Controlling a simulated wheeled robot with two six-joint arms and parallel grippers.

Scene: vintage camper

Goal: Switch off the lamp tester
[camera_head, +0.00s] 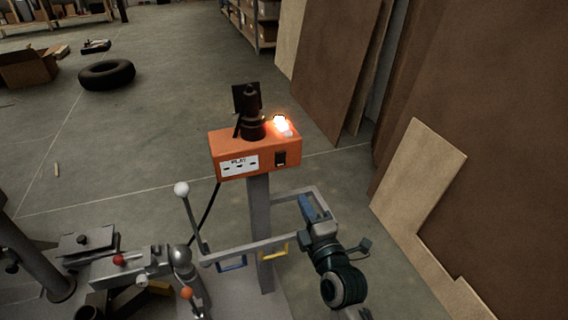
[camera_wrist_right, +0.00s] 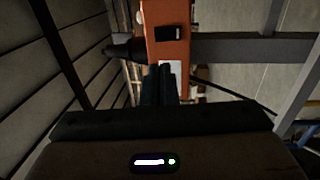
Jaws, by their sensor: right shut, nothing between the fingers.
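The lamp tester is an orange box (camera_head: 232,140) on a grey post, with a lit, glowing lamp (camera_head: 282,126) on top and a black socket-like fitting (camera_head: 252,120) beside it. A black switch (camera_head: 280,158) sits on the right of its front face, next to a white label. My right gripper (camera_head: 306,203) is below and to the right of the box, shut and empty. In the right wrist view, the shut fingers (camera_wrist_right: 159,75) point toward the orange box (camera_wrist_right: 150,12), with the black switch (camera_wrist_right: 169,33) just beyond the tips. I cannot tell the exact gap. My left gripper is out of view.
A grey post (camera_head: 260,220) and a metal frame (camera_head: 290,193) stand under and around the tester. Metal machinery with ball-tipped levers (camera_head: 181,189) is at lower left. Wooden panels (camera_head: 425,180) lean at right. A tire (camera_head: 106,74) lies on open floor behind.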

